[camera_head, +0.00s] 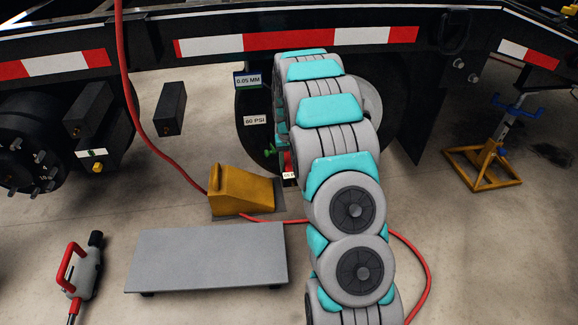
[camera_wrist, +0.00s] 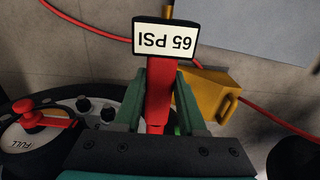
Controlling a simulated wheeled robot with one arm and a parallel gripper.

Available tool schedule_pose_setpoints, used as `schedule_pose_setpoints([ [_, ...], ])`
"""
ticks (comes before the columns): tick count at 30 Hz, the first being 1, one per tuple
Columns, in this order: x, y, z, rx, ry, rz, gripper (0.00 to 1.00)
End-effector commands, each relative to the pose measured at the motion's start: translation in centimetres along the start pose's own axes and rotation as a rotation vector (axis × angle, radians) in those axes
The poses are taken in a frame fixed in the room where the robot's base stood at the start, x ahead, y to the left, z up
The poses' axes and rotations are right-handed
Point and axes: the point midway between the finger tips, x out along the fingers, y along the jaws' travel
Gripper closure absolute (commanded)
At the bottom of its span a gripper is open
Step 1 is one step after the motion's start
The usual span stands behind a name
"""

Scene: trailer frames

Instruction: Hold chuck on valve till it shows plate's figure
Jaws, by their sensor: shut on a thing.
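My gripper (camera_wrist: 160,88) is shut on a red air chuck (camera_wrist: 158,100), its two teal fingers on either side. The chuck's display (camera_wrist: 165,39) reads 65 PSI, upside down in the wrist view. In the head view the display (camera_head: 290,176) shows at the left edge of my arm, low by the wheel. The plate (camera_head: 256,120) on the dark tire (camera_head: 250,140) reads 80 PSI.
A yellow wheel chock (camera_head: 240,190) stands before the tire. A red hose (camera_head: 150,135) hangs down and runs along the floor. A grey low platform (camera_head: 205,258), a red-handled tool (camera_head: 82,270) and a yellow jack stand (camera_head: 482,165) are around. A 0.05 MM label (camera_head: 247,80) is above the plate.

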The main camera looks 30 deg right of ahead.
Motion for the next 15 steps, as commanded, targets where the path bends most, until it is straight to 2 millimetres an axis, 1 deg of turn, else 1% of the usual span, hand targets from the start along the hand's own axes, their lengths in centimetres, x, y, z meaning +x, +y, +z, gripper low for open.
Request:
schedule_pose_setpoints([
  [15,-0.06,0.00,-0.44,0.000,0.002,0.000,1.00],
])
